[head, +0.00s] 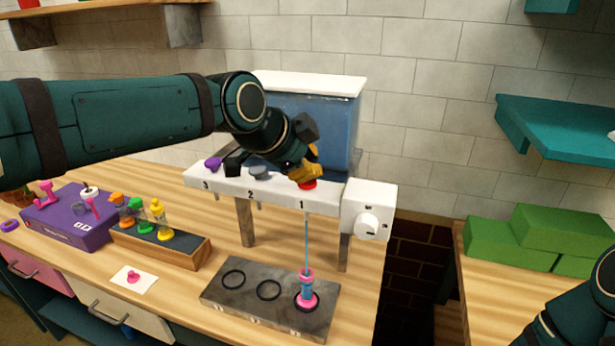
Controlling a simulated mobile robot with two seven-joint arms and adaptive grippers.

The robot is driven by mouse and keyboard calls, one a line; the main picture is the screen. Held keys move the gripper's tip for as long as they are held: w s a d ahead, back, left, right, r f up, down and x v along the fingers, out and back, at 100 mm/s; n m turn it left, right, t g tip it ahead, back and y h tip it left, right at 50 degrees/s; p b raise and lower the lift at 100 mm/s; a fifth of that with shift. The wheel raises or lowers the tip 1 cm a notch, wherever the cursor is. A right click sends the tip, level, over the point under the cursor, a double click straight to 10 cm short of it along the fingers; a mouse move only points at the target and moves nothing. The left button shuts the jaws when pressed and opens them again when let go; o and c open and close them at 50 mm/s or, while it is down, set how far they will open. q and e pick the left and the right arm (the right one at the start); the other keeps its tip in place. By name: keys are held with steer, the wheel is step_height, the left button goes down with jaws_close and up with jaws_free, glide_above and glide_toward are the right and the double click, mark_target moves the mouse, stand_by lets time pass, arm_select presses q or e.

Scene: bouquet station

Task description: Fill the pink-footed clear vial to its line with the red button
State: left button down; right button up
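The pink-footed clear vial (306,287) stands upright on the black ring of spot 1 on the grey plate, under outlet 1. A thin blue stream (306,240) runs from the outlet into it. Blue liquid shows inside; I cannot make out the fill line or the level against it. The red button (308,184) is on the white dispenser bar (270,193) above outlet 1. My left gripper (304,172) is over the red button, its orange fingertips close together and seemingly touching it, with nothing held. My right arm shows at the lower right; its gripper is out of view.
Grey and purple buttons (213,164) sit left along the bar; a white dial (367,224) is at its right. A wooden rack (185,250) holds several colored vials, beside a purple box (70,228). Green boxes (510,245) stand right, beyond a gap between counters.

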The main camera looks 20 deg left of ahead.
arm_select(q)
steer(key=shift+r, duration=0.1)
steer(key=shift+r+p, duration=0.7)
steer(key=shift+r, duration=0.2)
steer(key=shift+r+p, duration=1.85)
steer(key=shift+r, duration=0.7)
